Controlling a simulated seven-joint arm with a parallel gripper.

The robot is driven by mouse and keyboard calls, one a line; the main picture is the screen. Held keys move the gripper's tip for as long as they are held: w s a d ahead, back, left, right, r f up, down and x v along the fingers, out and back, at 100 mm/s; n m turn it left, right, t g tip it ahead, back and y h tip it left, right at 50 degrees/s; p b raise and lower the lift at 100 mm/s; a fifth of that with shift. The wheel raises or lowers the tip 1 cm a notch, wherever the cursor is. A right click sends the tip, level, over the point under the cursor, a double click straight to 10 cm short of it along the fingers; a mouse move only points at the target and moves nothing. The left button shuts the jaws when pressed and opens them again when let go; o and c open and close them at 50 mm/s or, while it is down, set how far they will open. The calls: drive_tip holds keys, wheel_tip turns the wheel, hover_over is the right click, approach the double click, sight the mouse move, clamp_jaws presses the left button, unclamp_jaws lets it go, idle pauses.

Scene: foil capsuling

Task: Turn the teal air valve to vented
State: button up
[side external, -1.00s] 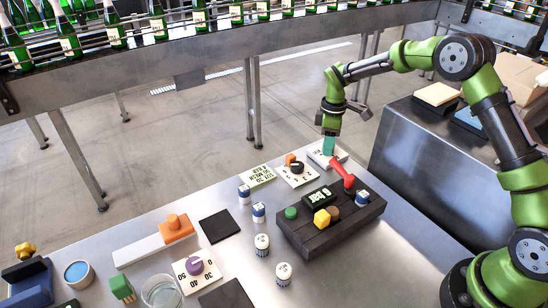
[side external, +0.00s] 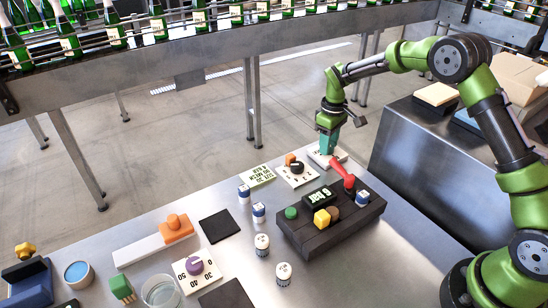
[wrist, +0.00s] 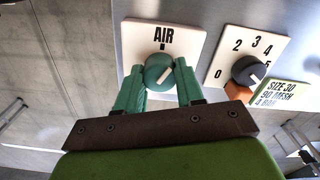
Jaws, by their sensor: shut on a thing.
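The teal air valve is a round knob (wrist: 159,72) on a white plate (wrist: 188,38) marked "AIR", with a short black mark under the word. A pale line on the knob lies slantwise, not in line with the black mark. My gripper (wrist: 160,76) is shut on the knob, with one teal finger on each side of it. In the side external view my gripper (side external: 327,146) points down onto the plate (side external: 341,158) at the table's far edge, and its fingers hide the knob.
Beside it is a numbered plate with a dark dial (wrist: 250,70) and an orange block (wrist: 238,91). A red lever (side external: 342,174) on the dark "6 bar" box (side external: 330,222) stands close in front. A "SIZE 30" card (side external: 257,176) lies to the left.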

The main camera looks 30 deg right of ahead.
drive_tip(key=m, duration=1.2)
drive_tip(key=shift+m, duration=0.3)
idle(0.4)
drive_tip(key=o, duration=1)
drive_tip(key=shift+o, duration=0.2)
drive_tip(key=shift+r, duration=0.1)
wheel_tip(320, 180, up, 17)
